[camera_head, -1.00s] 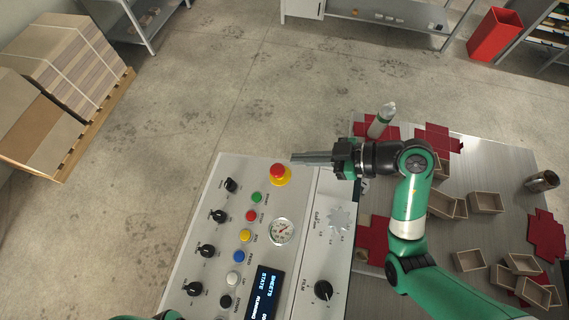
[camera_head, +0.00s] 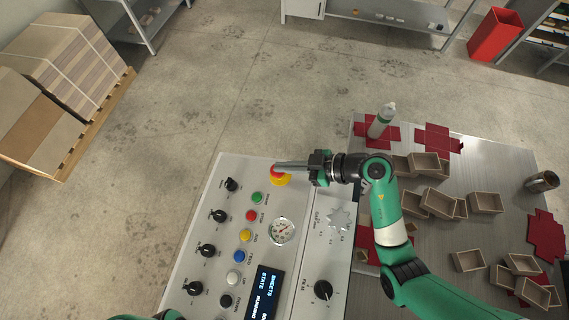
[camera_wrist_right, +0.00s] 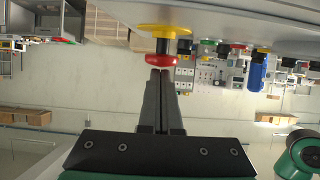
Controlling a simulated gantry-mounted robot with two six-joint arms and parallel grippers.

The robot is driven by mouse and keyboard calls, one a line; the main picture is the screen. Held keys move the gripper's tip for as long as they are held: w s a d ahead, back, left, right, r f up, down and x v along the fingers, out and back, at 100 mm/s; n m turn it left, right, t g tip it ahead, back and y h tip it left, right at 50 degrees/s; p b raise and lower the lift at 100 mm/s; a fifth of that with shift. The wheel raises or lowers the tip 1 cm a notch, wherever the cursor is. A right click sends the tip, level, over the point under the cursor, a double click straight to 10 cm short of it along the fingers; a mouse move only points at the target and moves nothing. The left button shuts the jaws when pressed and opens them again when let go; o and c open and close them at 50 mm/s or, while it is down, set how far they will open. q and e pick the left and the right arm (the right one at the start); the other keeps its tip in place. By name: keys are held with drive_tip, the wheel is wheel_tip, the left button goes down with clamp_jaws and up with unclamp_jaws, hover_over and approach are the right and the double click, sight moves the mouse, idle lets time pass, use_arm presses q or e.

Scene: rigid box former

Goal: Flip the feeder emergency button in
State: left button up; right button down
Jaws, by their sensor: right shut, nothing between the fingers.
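The emergency button, a red mushroom head on a yellow base (camera_head: 284,181), sits at the top right of the grey control panel (camera_head: 205,215). In the right wrist view the red head (camera_wrist_right: 160,60) stands out from its yellow collar on a dark stem. My right gripper (camera_head: 277,166) is shut and empty. Its fingertips lie over the button in the head view. In the right wrist view the tips (camera_wrist_right: 160,72) are right at the edge of the red head; I cannot tell whether they touch. Of my left arm only a bit shows at the bottom edge, without its gripper.
Coloured push buttons, black knobs and a gauge (camera_head: 281,231) cover the panel below the emergency button. The floor beyond the panel is clear.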

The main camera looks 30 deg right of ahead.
sight(286, 175)
drive_tip(key=shift+s+d+f, duration=0.15)
drive_tip(key=shift+f, duration=0.9)
drive_tip(key=shift+r, duration=0.3)
wheel_tip(286, 175, up, 4)
drive_tip(key=shift+r, duration=0.25)
drive_tip(key=v, duration=0.9)
